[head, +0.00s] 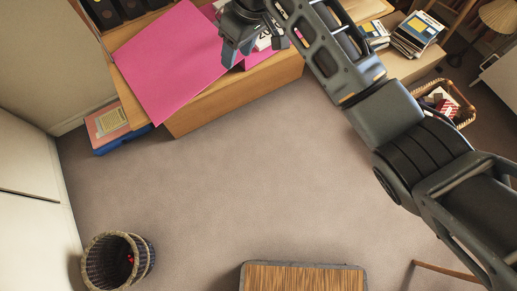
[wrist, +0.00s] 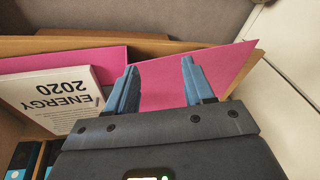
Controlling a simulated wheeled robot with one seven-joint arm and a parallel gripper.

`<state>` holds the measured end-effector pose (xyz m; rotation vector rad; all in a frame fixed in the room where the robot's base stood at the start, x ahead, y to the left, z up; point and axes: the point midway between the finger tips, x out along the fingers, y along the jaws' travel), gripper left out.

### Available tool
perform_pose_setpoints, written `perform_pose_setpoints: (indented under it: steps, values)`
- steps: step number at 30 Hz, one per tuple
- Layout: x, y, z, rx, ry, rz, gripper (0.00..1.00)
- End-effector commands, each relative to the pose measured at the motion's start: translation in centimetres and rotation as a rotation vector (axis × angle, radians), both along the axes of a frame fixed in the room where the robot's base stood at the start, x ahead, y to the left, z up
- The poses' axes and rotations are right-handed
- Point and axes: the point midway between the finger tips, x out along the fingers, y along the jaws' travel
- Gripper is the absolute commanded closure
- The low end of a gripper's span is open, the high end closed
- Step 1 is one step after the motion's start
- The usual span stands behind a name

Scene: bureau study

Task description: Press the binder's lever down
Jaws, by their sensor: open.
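A large pink sheet-like panel (head: 165,62), which looks like the binder's open cover, lies on the wooden desk and overhangs its front edge in the head view. It also shows in the wrist view (wrist: 228,68), with another pink part (wrist: 62,60) to the left. White paper printed "ENERGY 2020" (wrist: 55,97) lies beside the pink. My gripper (head: 255,50) is over the right part of the pink. In the wrist view my gripper (wrist: 160,68) has its two blue fingers apart, with only pink between them. I cannot make out a lever; my gripper may hide it.
The desk (head: 235,95) carries dark binders (head: 103,12) at the back left. A blue-and-pink box (head: 112,125) stands on the floor at its left. A wicker bin (head: 118,262), a slatted-top piece (head: 305,277) and a basket (head: 440,102) stand around clear carpet.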

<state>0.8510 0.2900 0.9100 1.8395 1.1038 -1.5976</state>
Motion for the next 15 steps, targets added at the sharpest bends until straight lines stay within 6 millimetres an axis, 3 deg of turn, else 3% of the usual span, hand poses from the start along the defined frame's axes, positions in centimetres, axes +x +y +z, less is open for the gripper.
perform_pose_setpoints:
  steps: [15]
  values:
    - [-5.0,2.4,-5.9,0.228,-0.063,-0.136,0.47]
